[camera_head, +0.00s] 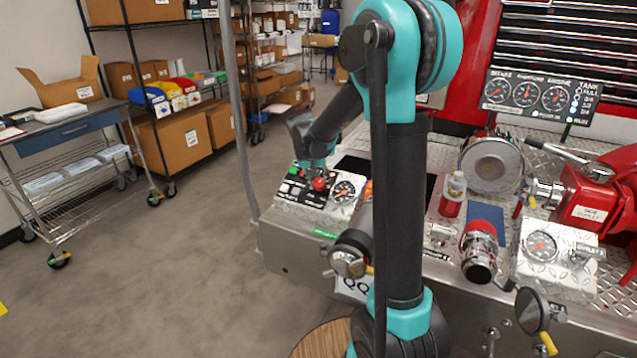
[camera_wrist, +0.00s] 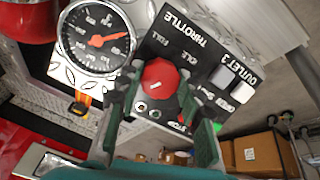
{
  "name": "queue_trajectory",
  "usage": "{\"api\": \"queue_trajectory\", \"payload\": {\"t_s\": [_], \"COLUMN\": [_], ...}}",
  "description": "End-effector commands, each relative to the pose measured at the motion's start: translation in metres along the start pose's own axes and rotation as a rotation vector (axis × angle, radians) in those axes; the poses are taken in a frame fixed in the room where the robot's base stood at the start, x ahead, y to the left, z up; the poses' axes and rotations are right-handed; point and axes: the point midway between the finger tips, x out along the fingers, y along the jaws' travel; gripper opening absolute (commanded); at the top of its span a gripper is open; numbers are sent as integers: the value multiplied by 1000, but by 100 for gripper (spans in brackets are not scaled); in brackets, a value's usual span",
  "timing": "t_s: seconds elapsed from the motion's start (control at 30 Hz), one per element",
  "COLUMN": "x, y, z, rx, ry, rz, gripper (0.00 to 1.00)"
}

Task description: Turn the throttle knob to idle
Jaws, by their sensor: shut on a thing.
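The throttle knob is a round red knob (camera_wrist: 160,80) on a black panel (camera_wrist: 195,52) marked THROTTLE, seen upside down in the wrist view. In the head view the knob (camera_head: 319,184) stands on the pump's sloped control box. My gripper (camera_wrist: 160,88) has its green fingers on both sides of the knob and is shut on it. In the head view my gripper (camera_head: 318,166) comes down onto the panel from above. A short pale mark shows on the knob's face. Small labels, one reading IDLE, stand beside the knob; which one the mark faces I cannot tell.
A pressure gauge (camera_wrist: 95,38) with a red needle sits beside the panel. OUTLET 3 switches (camera_wrist: 231,84) lie on the other side. A bottle (camera_head: 453,194) and a chrome-and-red fitting (camera_head: 479,252) stand to the right on the pump deck.

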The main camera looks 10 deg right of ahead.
Motion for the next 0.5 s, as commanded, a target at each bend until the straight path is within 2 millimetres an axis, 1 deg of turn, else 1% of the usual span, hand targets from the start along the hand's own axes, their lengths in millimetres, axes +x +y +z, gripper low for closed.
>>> {"api": "queue_trajectory", "payload": {"t_s": [0.5], "x": [0], "y": [-1], "z": [0], "rx": [-480], "ry": [-20], "rz": [68], "gripper": [8]}}
